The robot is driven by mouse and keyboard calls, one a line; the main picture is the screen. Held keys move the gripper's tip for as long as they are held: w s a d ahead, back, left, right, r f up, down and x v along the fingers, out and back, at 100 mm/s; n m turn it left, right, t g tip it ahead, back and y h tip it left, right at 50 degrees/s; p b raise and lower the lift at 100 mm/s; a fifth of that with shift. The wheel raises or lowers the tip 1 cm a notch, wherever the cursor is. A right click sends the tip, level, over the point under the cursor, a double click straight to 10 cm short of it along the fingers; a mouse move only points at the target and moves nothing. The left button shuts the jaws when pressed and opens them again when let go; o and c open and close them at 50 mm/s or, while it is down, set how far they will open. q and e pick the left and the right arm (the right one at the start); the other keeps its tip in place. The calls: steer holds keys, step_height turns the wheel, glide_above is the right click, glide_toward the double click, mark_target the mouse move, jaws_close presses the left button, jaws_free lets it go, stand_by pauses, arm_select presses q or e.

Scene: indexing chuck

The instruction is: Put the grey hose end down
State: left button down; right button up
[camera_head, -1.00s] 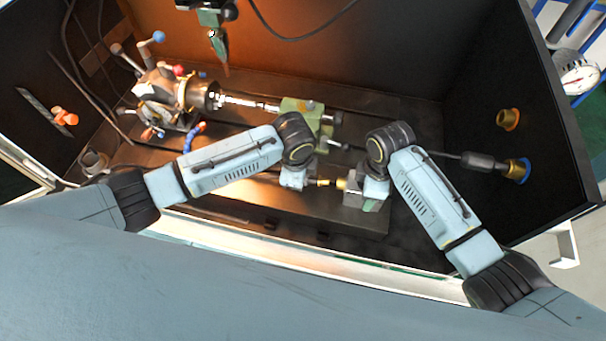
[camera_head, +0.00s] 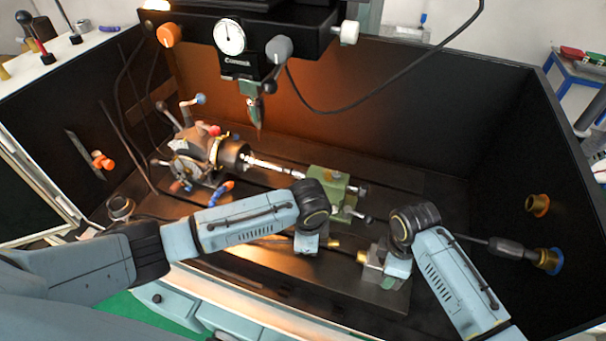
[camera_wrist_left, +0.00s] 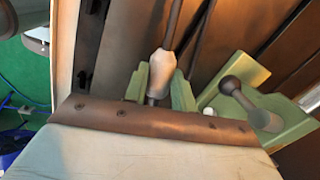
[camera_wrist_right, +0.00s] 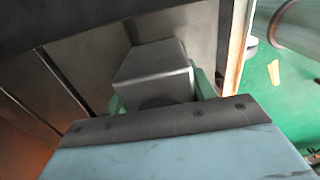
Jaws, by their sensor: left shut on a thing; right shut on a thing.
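My left gripper (camera_head: 308,244) is shut on the grey hose end (camera_wrist_left: 161,72). In the left wrist view this pale end sits between the green fingers, with a dark hose running up from it. In the head view a brass tip (camera_head: 333,244) points right from this gripper. My right gripper (camera_head: 392,268) is shut on a grey block (camera_wrist_right: 155,72), which also shows in the head view (camera_head: 371,274). A brass stub (camera_head: 361,257) on the block faces the brass tip, with a gap between them. My arm hides most of the hose in the head view.
The chuck (camera_head: 232,155) with a shiny shaft (camera_head: 275,167) and the green tailstock (camera_head: 328,182) stand behind my grippers. A green pointed tool (camera_head: 254,108) hangs above. A grey fitting (camera_head: 512,249) sits at the right wall. The enclosure floor at right looks clear.

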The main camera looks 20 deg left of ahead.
mark_target(277, 239)
arm_select(q)
steer(key=a+n, duration=0.1)
steer(key=n, duration=0.1)
steer(key=a+r+n+g+y, duration=0.1)
steer(key=n, duration=0.2)
steer(key=a+r+n, duration=0.1)
steer(key=n, duration=0.2)
steer(key=shift+w+a+r, duration=0.25)
steer(key=shift+w+a, duration=0.1)
arm_select(e)
steer(key=shift+s+d+f, duration=0.1)
steer(key=shift+d+f, duration=0.05)
arm_select(q)
steer(key=w+a+r+n+g, duration=0.1)
steer(key=a+r+n+g, duration=0.3)
steer(key=n, duration=0.7)
steer(key=shift+n+t+h, duration=0.3)
steer(key=shift+t+h, duration=0.1)
steer(key=f, duration=0.8)
steer(key=shift+w+a+f, duration=0.1)
steer(key=shift+a+f, duration=0.25)
steer(key=shift+f, duration=0.05)
steer(key=shift+f, duration=0.3)
